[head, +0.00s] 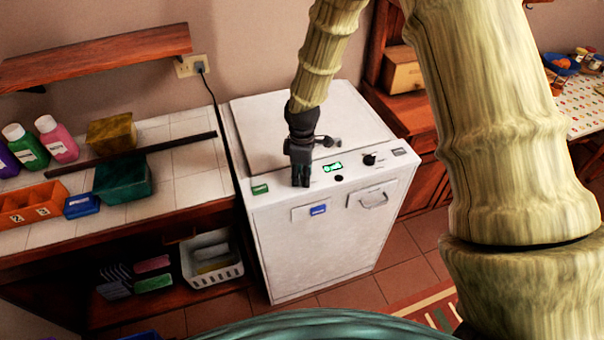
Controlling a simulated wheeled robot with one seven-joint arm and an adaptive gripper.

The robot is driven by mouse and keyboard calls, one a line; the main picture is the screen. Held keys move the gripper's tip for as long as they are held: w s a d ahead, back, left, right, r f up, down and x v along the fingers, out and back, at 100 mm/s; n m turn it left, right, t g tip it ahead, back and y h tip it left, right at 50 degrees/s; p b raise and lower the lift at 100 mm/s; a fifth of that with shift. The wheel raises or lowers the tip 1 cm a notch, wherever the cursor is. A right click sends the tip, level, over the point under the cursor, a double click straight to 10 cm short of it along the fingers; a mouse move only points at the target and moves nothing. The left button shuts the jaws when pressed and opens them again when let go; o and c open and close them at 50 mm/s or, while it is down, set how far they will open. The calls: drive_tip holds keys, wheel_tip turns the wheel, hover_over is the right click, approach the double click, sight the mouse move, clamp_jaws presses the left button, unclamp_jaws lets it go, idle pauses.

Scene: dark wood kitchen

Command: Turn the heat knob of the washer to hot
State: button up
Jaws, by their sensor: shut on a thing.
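The white washer (318,240) stands in the middle of the head view, with its controls along the top front edge. My gripper (301,180) points down at the left part of this control strip. Its dark fingers are shut on what appears to be the heat knob, which they hide. I cannot see which way that knob points. To the right are a lit green display (333,167), a small black button (339,178) and a black round knob (369,159). A green label (260,189) is at the left end.
A tiled counter (185,165) with bottles and boxes stands left of the washer. A white basket (212,278) is on the shelf below. A wooden cabinet (414,112) is at the right. The tiled floor in front of the washer looks clear.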

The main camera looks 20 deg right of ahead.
sight(301, 174)
drive_tip(key=shift+m, duration=1.7)
drive_tip(key=o, duration=1)
wheel_tip(301, 174, up, 12)
drive_tip(key=shift+a, duration=0.1)
